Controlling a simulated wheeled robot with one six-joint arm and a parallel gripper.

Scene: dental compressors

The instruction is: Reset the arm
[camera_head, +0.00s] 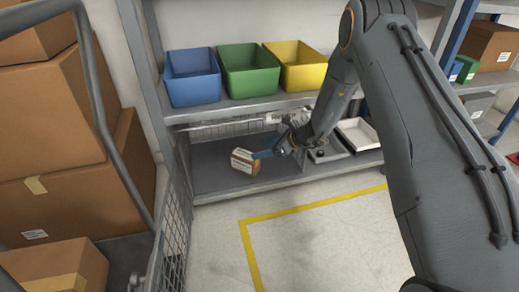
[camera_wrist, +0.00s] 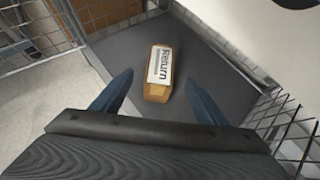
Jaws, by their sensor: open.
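My gripper (camera_head: 262,154) is at the lower shelf, at the end of my arm reaching in from the right. In the wrist view its two blue fingers (camera_wrist: 160,92) are spread apart and nothing is held between them. A small cardboard box (camera_head: 244,161) with a white label stands on the grey lower shelf (camera_head: 215,180), just left of the fingertips. It also shows in the wrist view (camera_wrist: 158,73), labelled "Return", just beyond and between the fingertips. I cannot tell from the views whether a finger touches it.
Blue (camera_head: 192,77), green (camera_head: 247,70) and yellow (camera_head: 296,66) bins stand on the shelf above. A white tray (camera_head: 358,135) sits right of my gripper. The floor inside the yellow line (camera_head: 315,207) is clear.

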